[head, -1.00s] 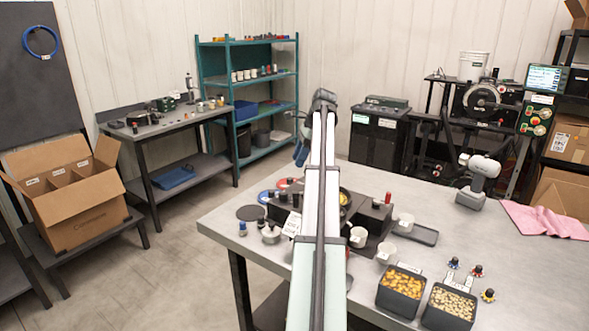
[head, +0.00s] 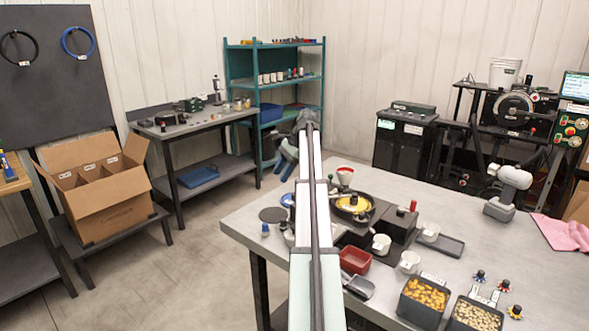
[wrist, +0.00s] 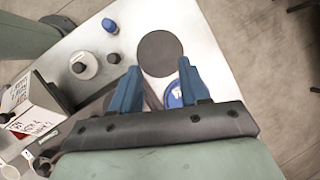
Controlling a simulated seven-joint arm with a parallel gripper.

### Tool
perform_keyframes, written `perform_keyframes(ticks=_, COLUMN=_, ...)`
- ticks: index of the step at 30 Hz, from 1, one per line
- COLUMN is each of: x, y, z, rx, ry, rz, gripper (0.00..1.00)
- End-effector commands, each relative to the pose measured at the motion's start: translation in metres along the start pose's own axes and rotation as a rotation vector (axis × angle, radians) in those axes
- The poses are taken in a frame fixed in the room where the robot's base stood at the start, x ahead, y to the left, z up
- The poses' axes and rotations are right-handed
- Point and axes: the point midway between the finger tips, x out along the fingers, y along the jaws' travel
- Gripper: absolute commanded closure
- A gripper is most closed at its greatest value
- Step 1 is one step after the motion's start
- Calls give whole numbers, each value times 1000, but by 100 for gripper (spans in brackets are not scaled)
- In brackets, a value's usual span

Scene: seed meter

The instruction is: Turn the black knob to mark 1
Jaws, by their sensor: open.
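My gripper (wrist: 159,88) is open, with its two blue fingers apart and nothing between them. In the wrist view it is above the table near a black disc (wrist: 160,53). A dark knob (wrist: 79,67) sits on a round grey piece to the left of the fingers, clear of them. I cannot tell whether it is the task's black knob, and no mark 1 can be read. The seed meter's dark body (head: 398,228), with a yellow-filled round dish (head: 354,204), stands on the table in the head view. My arm hides part of its left side.
A lettered white card (wrist: 36,122) stands at the left in the wrist view. Near the fingers are a blue-topped piece (wrist: 110,25) and a blue disc (wrist: 173,97). Bins of yellow (head: 424,298) and pale seeds (head: 474,315), white cups and a red tray (head: 355,260) occupy the table front.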

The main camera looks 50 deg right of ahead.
Motion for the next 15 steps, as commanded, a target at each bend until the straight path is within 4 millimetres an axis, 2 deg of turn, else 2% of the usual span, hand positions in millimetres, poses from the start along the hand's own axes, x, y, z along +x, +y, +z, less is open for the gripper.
perform_keyframes(ticks=15, x=62, y=-38, z=43, rx=-215, ry=-53, rz=20, gripper=55)
